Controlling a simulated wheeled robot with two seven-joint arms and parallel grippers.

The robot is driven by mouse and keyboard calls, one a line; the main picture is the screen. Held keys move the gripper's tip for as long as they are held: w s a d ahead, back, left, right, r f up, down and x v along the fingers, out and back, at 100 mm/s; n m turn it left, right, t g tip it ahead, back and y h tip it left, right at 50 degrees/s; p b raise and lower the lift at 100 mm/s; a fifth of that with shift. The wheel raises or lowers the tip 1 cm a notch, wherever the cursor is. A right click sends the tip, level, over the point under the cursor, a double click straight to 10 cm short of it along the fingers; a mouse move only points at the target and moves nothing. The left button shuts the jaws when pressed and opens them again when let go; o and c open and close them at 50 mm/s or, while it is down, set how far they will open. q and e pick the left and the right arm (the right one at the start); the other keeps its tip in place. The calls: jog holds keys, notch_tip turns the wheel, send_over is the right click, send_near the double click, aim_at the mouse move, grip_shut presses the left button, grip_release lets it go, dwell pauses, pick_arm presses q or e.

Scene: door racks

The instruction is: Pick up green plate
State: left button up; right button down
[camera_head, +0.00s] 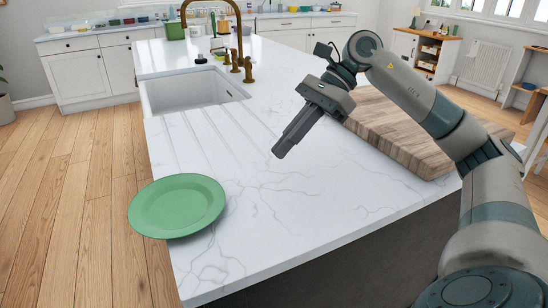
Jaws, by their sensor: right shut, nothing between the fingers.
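A round green plate (177,206) lies face up at the left edge of the white marble island top, and its left part reaches out past the edge over the floor. My right gripper (280,152) is above the counter, to the right of the plate and farther back, clearly apart from it. Its fingers are shut with nothing between them and point down and to the left. My left gripper is not in view.
The island top (290,215) is clear around the plate. A white sink (195,90) with a brass tap (238,35) lies behind it. A thick wooden board (400,135) lies to the right, under my right arm. A green container (174,31) stands at the back.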

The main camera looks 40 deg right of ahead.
jog(key=shift+d+r, duration=0.3)
